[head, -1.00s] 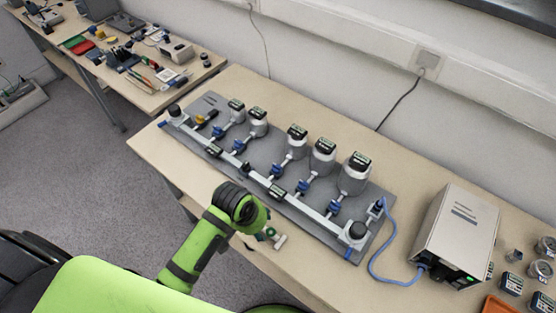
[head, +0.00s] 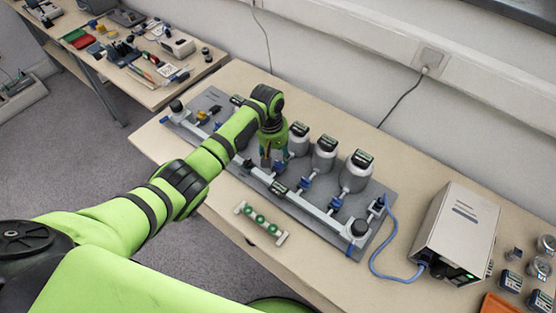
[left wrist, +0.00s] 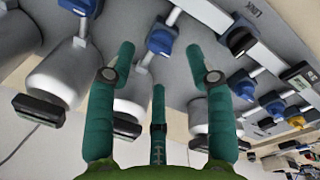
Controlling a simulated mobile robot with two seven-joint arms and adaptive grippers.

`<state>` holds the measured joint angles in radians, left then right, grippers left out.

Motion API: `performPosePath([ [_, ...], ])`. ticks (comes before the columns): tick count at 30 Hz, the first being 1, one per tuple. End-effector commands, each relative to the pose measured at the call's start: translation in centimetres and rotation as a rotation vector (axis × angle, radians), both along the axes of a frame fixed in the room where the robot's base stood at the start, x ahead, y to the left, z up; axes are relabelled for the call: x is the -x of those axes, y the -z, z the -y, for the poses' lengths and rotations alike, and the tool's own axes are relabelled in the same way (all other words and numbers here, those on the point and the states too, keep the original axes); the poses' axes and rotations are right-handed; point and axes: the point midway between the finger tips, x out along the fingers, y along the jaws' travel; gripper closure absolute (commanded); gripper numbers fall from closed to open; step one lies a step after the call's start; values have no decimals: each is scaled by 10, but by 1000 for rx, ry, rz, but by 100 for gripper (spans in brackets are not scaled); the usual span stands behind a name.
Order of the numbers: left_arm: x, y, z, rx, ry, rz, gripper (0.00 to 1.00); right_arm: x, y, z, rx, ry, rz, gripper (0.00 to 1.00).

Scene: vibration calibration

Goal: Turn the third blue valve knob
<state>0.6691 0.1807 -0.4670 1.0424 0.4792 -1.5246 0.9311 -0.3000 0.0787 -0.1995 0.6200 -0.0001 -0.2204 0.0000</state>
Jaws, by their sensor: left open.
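A row of blue valve knobs runs along the pipe manifold on a grey board (head: 345,243). My left gripper (head: 266,158) is over the middle of this row, pointing down with its fingers spread and empty. The third blue valve knob (head: 277,167) is close beside the fingers and partly hidden. In the left wrist view the third blue knob (left wrist: 160,39) lies between the two outer fingertips of the left gripper (left wrist: 159,50); contact cannot be told. Other blue knobs (head: 302,186) (head: 335,207) sit further right. My right gripper is not in view.
Silver canisters (head: 323,154) stand behind the knobs. A grey box (head: 457,230) with a blue cable (head: 378,268) stands at right. Black knobs (head: 357,228) rise at the manifold ends.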

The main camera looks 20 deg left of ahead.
Motion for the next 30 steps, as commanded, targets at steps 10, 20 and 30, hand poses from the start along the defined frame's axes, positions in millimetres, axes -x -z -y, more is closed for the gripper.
performPosePath([
  [10, -3, 42, 4, 1, 2, 0, 47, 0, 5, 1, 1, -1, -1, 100],
  [20, -3, 45, 4, 1, 3, 2, 47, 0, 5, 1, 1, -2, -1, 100],
  [30, -2, 46, 5, 1, 3, 0, 100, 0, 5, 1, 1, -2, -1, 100],
])
